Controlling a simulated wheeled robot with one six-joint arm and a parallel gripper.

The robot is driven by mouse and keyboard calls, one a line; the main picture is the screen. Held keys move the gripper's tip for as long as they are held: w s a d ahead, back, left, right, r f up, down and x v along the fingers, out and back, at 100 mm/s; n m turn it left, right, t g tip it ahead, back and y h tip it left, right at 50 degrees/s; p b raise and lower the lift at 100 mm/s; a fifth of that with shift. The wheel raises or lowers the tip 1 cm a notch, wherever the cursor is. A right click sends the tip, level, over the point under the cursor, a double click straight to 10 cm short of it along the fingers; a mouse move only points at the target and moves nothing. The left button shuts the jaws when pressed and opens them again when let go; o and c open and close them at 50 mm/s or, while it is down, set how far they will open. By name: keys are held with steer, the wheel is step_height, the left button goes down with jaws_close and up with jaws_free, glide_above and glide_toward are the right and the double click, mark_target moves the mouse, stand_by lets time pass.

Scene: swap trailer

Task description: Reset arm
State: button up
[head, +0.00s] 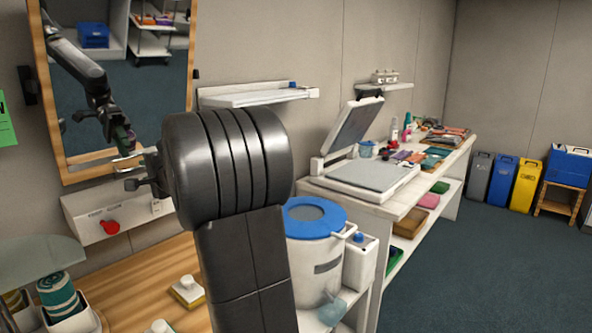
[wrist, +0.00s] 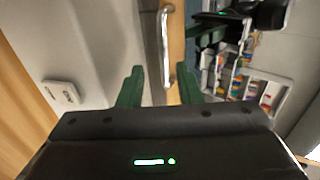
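My gripper (wrist: 160,68) shows in the wrist view with its two green fingers apart and nothing held between them. In the head view, my dark arm fills the middle and hides most of the gripper. The mirror reflects my arm.
A wooden counter (head: 150,270) below holds a sponge-like block (head: 187,291) and a rolled towel (head: 60,298). A white wall box with a red knob (head: 110,227) is close by. A blue-lidded bucket (head: 315,250) stands right of my arm. The floor at right is open.

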steer(key=shift+r+p, duration=0.15)
steer(key=shift+p, duration=0.25)
steer(key=shift+s+d+r+g+p, duration=0.15)
steer(key=shift+s+d+g+p, duration=0.25)
steer(key=shift+p, duration=0.45)
steer(key=s+a+f+v, duration=0.1)
steer(key=v, duration=1.6)
steer(key=shift+s+f+h, duration=0.25)
steer(key=shift+s+h, duration=0.05)
steer(key=shift+d, duration=0.15)
